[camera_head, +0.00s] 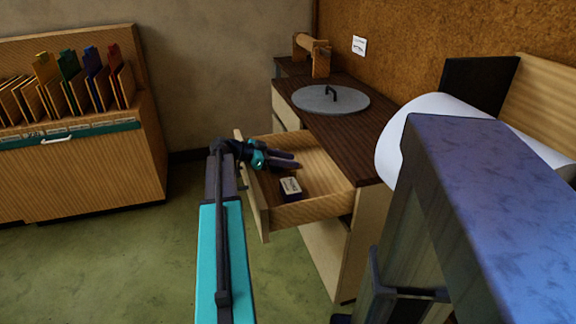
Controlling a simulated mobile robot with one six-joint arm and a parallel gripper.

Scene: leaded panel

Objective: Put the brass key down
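My gripper (296,161) reaches into an open wooden drawer (316,210) from its left side, with its two dark fingers pointing right. A narrow gap seems to show between the fingers, but I cannot tell whether they are open or shut on something. I cannot make out the brass key in this view; it may be hidden by the fingers or too small to see. A small dark box with a pale label (290,186) lies in the drawer, just below the fingers in the picture.
The drawer belongs to a cabinet with a dark top (345,130). A round grey lid with a handle (331,99) and a wooden stand (313,55) are on top. A white roll (415,125) is at right. A wooden rack with coloured dividers (70,140) stands left.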

